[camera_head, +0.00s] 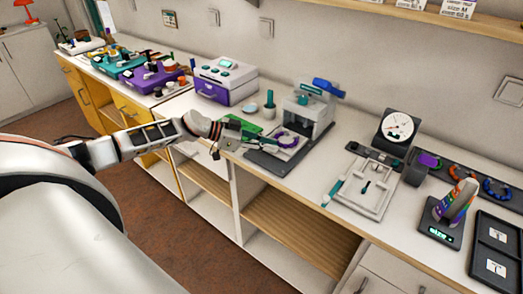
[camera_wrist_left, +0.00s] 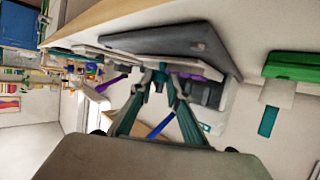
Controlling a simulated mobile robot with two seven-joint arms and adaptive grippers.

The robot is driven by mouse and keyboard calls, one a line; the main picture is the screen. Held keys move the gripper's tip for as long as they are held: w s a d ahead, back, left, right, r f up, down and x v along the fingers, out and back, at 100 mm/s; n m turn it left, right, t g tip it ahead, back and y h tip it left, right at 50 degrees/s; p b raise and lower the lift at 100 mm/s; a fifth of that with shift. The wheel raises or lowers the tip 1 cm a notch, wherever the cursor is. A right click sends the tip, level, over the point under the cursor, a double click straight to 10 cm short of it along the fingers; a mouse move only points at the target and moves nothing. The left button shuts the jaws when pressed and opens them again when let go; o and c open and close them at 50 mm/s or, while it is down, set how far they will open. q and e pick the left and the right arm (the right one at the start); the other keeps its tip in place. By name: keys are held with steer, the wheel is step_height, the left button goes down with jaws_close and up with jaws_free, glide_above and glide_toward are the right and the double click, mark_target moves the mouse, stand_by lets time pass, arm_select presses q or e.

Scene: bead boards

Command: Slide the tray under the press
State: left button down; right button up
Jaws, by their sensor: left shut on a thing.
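The press (camera_head: 300,103) is a grey and white machine with a blue lever on the bench; it also shows in the wrist view (camera_wrist_left: 213,95). A dark grey base plate (camera_head: 262,160) runs out from its front. The pale tray (camera_head: 270,146) lies on this plate in front of the press, carrying a purple bead ring (camera_head: 287,140). In the wrist view the tray (camera_wrist_left: 125,57) is a thin pale slab beside the fingers. My left gripper (camera_head: 224,143), seen close up in the wrist view (camera_wrist_left: 159,76), is shut on the tray's front end. The fingertips partly hide the grip.
A white frame (camera_head: 365,189) and a dial scale (camera_head: 395,130) stand to the right. A purple-fronted machine (camera_head: 222,84) is further left. The bench's front edge is close to my gripper.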

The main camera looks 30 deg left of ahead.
mark_target(279, 136)
arm_select(q)
steer(key=w, duration=0.5)
steer(key=shift+w+d, duration=0.15)
steer(key=shift+w, duration=0.2)
steer(key=shift+r, duration=0.1)
steer(key=c, duration=2)
jaws_free()
steer(key=shift+w, duration=0.1)
steer(key=shift+o, duration=0.2)
steer(key=v, duration=1.2)
